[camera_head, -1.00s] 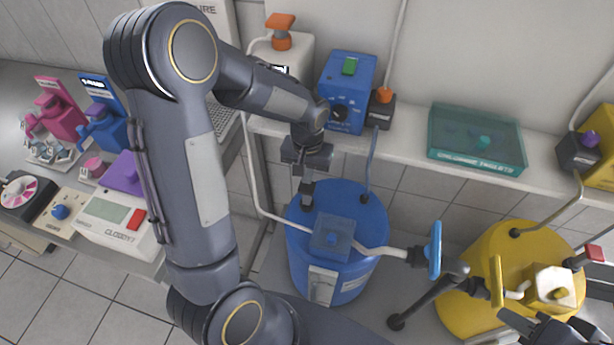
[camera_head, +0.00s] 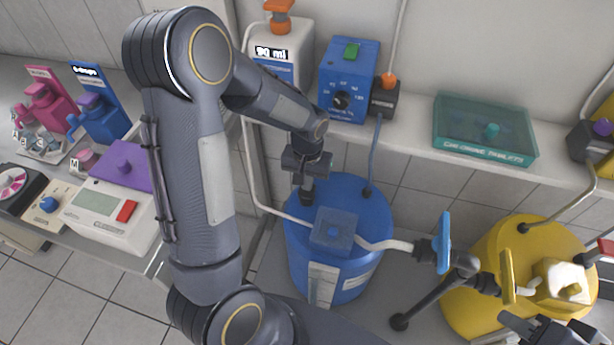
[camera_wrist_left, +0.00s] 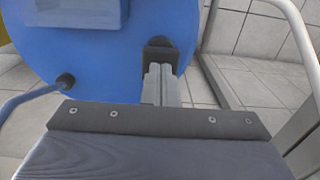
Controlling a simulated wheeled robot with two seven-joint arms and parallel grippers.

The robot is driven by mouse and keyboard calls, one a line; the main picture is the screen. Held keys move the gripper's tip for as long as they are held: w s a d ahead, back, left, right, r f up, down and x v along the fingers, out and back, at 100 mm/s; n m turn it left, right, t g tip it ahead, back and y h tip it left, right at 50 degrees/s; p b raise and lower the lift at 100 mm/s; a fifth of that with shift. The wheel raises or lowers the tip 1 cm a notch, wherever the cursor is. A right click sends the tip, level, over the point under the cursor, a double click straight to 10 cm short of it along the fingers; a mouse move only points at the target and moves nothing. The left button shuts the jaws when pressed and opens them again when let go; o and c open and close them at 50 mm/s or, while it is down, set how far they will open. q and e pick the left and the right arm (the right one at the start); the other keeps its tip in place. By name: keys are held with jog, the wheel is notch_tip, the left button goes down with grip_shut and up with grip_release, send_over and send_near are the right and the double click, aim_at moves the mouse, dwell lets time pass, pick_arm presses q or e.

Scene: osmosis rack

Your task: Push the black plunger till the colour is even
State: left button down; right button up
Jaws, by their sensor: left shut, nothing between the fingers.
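The black plunger (camera_wrist_left: 160,50) stands on the lid of the blue drum (camera_head: 365,220), near the rim. My left gripper (camera_head: 306,188) comes down over it from above, with its fingers shut and nothing between them. In the left wrist view the shut fingertips (camera_wrist_left: 160,70) are right at the plunger's top and seem to touch it. In the head view the plunger is mostly hidden under the fingers. The colour inside the drum cannot be seen. My right gripper (camera_head: 545,328) is partly in view at the bottom right corner, its jaws unclear.
A blue box (camera_head: 333,228) sits on the drum lid, with a pale hose running to a blue-handled valve (camera_head: 443,243). A yellow drum (camera_head: 490,262) stands to the right. The shelf behind holds a blue dial unit (camera_head: 348,80), a "90 ml" dispenser (camera_head: 278,55) and a teal tray (camera_head: 485,150).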

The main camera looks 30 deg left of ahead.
pick_arm(q)
jog(key=shift+s+f, duration=0.15)
jog(key=shift+f, duration=0.15)
jog(key=r+p, duration=0.4)
jog(key=shift+w+r, duration=0.2)
jog(key=shift+r, duration=0.05)
notch_tip(320, 180, up, 10)
jog(key=shift+b, duration=0.3)
